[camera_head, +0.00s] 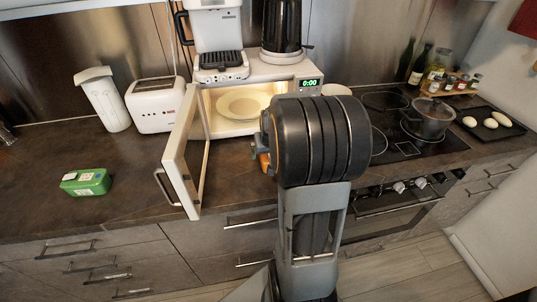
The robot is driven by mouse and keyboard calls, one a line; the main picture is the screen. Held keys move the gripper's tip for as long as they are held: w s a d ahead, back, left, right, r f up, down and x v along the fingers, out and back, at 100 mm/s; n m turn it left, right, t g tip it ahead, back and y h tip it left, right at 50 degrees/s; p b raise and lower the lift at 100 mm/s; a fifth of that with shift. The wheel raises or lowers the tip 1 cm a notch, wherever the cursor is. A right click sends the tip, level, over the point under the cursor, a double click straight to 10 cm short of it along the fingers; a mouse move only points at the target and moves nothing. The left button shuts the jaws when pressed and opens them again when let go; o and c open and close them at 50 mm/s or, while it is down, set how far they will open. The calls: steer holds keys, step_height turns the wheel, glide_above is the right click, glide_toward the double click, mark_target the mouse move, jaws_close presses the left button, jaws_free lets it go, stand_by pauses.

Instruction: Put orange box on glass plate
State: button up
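The microwave (211,128) stands open on the counter, and a pale round plate (238,106) lies inside it. A small orange piece (264,163), perhaps the orange box, shows at the left edge of my arm, just in front of the microwave. My gripper (257,150) is at this same spot, mostly hidden behind my thick black arm link. I cannot tell whether its fingers are closed on the orange piece or only beside it.
The white microwave door (184,160) swings out toward the front, left of my gripper. A green box (85,182), a toaster (156,104) and a white pitcher (103,99) are on the left counter. A pot (429,118) stands on the stove at right.

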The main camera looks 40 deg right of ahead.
steer(key=shift+w+f, duration=0.1)
steer(key=shift+f, duration=0.05)
steer(key=shift+c, duration=0.5)
steer(key=c, duration=1.2)
steer(key=shift+o, duration=0.2)
steer(key=shift+r, duration=0.5)
step_height(320, 180, up, 2)
steer(key=shift+r, duration=0.1)
steer(key=s+r, duration=0.1)
steer(key=r, duration=0.1)
steer(key=s+a+r, duration=0.1)
steer(key=s+r, duration=0.1)
steer(key=s+a+r, duration=0.1)
steer(key=r, duration=0.1)
steer(key=shift+s+a+r, duration=0.1)
steer(key=shift+s, duration=0.25)
steer(key=s+a+r, duration=0.3)
steer(key=s+a, duration=0.1)
steer(key=s, duration=0.4)
steer(key=shift+r, duration=0.35)
